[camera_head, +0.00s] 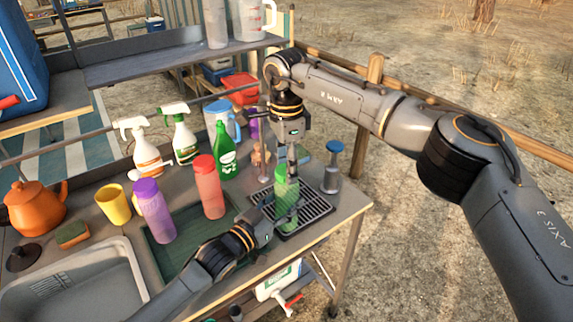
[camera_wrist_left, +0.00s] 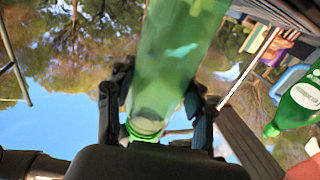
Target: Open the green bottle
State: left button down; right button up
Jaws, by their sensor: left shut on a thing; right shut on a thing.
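The translucent green bottle (camera_head: 286,188) is upright above the black drain grid at the right of the counter. My left gripper (camera_head: 286,218) is shut around its lower part. In the left wrist view, the bottle (camera_wrist_left: 172,55) runs between the two dark fingers of my left gripper (camera_wrist_left: 160,100). My right gripper (camera_head: 292,160) comes down from above and is shut at the bottle's top end. A cap cannot be made out there, as the fingers cover it.
A second green bottle (camera_head: 224,152) with a white label stands to the left, near a red bottle (camera_head: 208,186) and a purple bottle (camera_head: 154,210). A blue-topped grey dispenser (camera_head: 332,168) stands close on the right. The black drain grid (camera_head: 318,207) lies below.

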jog(key=n, duration=0.5)
jog(key=shift+n, duration=0.4)
jog(key=shift+r, duration=0.2)
jog(key=shift+r, duration=0.95)
jog(key=shift+r, duration=2)
pick_arm(q)
jog(key=shift+c, duration=2.2)
grip_release()
jog(key=shift+s+a, duration=0.1)
